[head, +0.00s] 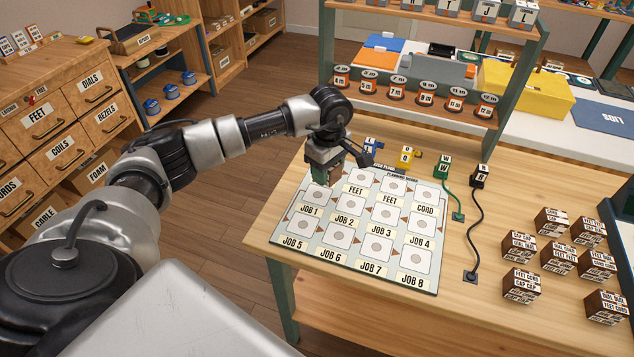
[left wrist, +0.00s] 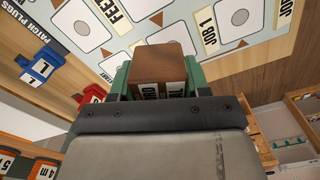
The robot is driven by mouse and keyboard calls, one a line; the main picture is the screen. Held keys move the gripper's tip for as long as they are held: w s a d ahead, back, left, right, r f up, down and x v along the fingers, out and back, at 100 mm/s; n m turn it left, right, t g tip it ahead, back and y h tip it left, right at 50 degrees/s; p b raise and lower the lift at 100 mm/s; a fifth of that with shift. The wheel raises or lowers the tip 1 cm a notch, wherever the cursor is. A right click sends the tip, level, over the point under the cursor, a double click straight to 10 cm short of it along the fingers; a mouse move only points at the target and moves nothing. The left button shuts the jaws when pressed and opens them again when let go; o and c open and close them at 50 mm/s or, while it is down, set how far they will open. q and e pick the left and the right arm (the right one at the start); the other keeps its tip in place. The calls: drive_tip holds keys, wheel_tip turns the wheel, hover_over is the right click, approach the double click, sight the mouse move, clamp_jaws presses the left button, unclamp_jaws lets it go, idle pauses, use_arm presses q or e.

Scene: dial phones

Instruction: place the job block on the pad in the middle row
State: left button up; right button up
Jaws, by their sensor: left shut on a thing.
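My left gripper (head: 324,172) is shut on a brown job block (left wrist: 161,66) and holds it over the back left corner of the board. The block has pale word labels on its sides, only partly readable in the left wrist view. The planning board (head: 352,264) lies on the wooden table. It has rows of pale square pads with round marks, and labels JOB 1 to JOB 8. FEET, FEET and CORD labels show on its back part. The gripper hides the board's back left pad in the head view. My right gripper is not in view.
Several similar brown blocks (head: 522,284) stand to the right of the board. Plugs with cords, including a green one (head: 444,168) and a black one (head: 480,178), stand behind the board's right part. A shelf with orange dials (head: 411,99) rises at the back.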

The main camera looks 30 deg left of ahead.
sight(317, 195)
use_arm(q)
drive_tip(key=shift+s+a+f, duration=0.45)
drive_tip(key=shift+a, duration=0.2)
drive_tip(key=shift+s+a+f, duration=0.3)
drive_tip(key=shift+f, duration=0.35)
wheel_tip(317, 195, down, 3)
drive_tip(key=shift+f+p, duration=0.15)
drive_tip(key=shift+p, duration=0.35)
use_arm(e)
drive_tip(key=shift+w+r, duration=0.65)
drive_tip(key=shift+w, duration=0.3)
use_arm(q)
drive_tip(key=shift+f, duration=0.1)
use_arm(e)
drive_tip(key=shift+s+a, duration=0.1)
use_arm(q)
drive_tip(key=shift+f, duration=0.15)
drive_tip(key=o, duration=0.9)
drive_tip(key=shift+o, duration=0.2)
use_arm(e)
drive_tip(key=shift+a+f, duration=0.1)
